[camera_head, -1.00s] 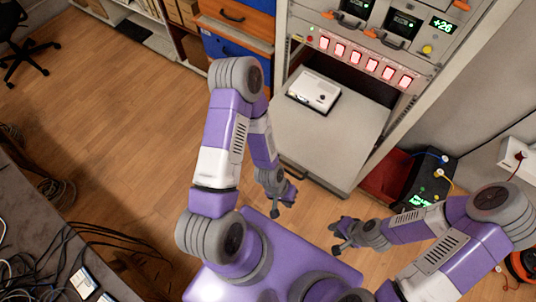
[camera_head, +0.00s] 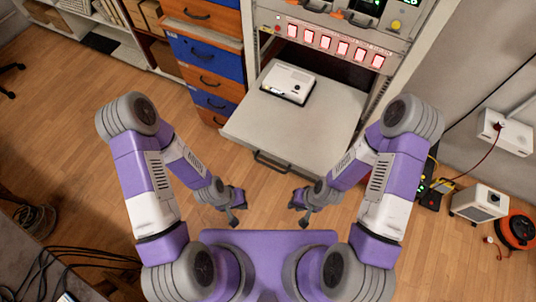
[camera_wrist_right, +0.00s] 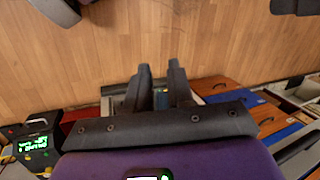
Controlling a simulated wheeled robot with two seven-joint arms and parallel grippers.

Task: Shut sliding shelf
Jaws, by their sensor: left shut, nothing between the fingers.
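The sliding shelf (camera_head: 300,122) is a flat grey tray pulled far out of the rack, with a dark handle (camera_head: 272,163) on its front edge. A small white device (camera_head: 288,82) sits on its rear left part. My left gripper (camera_head: 236,211) is shut and empty, in front of the shelf and apart from it, below and left of the handle. My right gripper (camera_head: 299,203) is also in front of the shelf, below and right of the handle, touching nothing visible. In the right wrist view its two fingers (camera_wrist_right: 161,82) stand apart with nothing gripped.
The rack has a row of lit red switches (camera_head: 335,45) above the shelf opening. Orange and blue drawers (camera_head: 205,80) stand left of it. A white box (camera_head: 479,203) and an orange cable reel (camera_head: 517,231) are on the floor at right. Wood floor is free at left.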

